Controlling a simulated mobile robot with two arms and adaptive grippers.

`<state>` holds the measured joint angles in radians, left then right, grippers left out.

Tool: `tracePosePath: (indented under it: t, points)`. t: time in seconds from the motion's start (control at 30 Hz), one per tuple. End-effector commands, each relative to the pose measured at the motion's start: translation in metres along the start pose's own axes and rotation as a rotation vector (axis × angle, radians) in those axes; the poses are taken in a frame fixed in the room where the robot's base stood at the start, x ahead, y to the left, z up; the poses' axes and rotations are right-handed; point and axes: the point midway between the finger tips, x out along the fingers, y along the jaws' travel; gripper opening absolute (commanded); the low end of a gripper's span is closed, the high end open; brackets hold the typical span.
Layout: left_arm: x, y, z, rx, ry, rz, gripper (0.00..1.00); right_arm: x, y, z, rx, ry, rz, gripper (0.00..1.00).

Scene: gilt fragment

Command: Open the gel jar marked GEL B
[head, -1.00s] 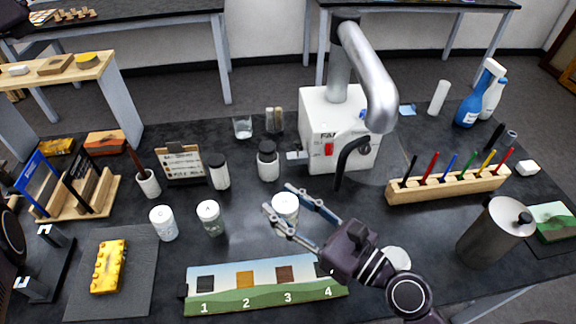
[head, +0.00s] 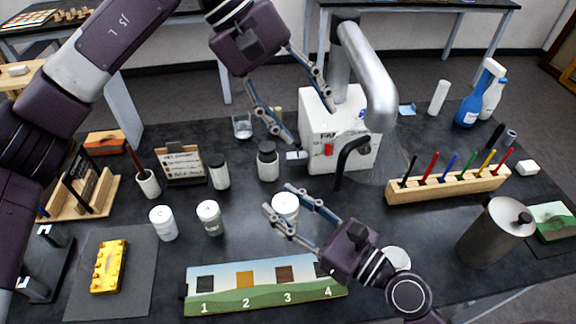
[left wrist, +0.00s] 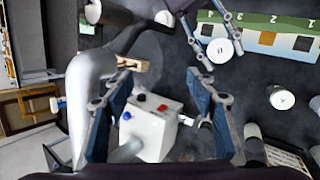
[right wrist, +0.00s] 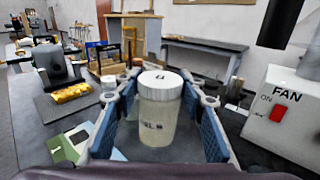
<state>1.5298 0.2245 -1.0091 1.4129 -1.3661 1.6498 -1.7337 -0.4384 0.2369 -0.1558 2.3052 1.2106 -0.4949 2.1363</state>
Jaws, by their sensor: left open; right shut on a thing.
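A white-lidded jar (head: 285,207) stands at the middle of the bench, and my right gripper (head: 279,199) is shut around it. In the right wrist view the jar (right wrist: 160,115) is upright, its lid on, between the blue pads; its label is blurred and only partly legible. Its lid also shows in the left wrist view (left wrist: 221,50). My left gripper (head: 303,115) is open and empty, high in front of the fan box and above and behind the held jar. Two similar lidded jars stand to the left, one (head: 209,217) nearer and one (head: 163,223) farther.
The white fan box (head: 318,115) with its silver duct (head: 368,75) stands behind the held jar. A numbered strip (head: 262,298) lies in front. A pen rack (head: 447,186) and metal canister (head: 495,234) are at right. Dark-lidded jars (head: 268,165) stand behind.

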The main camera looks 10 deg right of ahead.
Motion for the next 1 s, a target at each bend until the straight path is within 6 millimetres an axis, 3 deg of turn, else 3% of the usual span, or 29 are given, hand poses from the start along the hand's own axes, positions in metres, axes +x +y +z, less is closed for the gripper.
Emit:
tracePosePath:
  t: [0.03, 0.13, 0.4, 0.67, 1.0]
  points:
    - [0.016, -0.01, 0.011, 0.114, 0.01, -0.102, 0.52, 0.0, 0.0, 0.001, 0.0, -0.002, 0.0, 0.0]
    - [0.038, -0.034, 0.024, 0.36, 0.014, -0.287, 0.52, 0.0, 0.0, 0.001, 0.0, -0.002, 0.0, 0.0]
    - [0.05, -0.065, 0.032, 0.817, -0.016, -0.538, 0.52, 0.0, 0.0, 0.001, 0.0, -0.002, 0.0, 0.0]
    - [0.06, -0.077, 0.03, 0.923, -0.037, -0.588, 0.52, 0.0, 0.0, 0.001, 0.0, -0.002, 0.0, 0.0]
    - [0.103, -0.102, 0.02, 0.921, -0.038, -0.585, 0.52, 0.0, 0.0, 0.001, 0.0, -0.002, 0.0, 0.0]
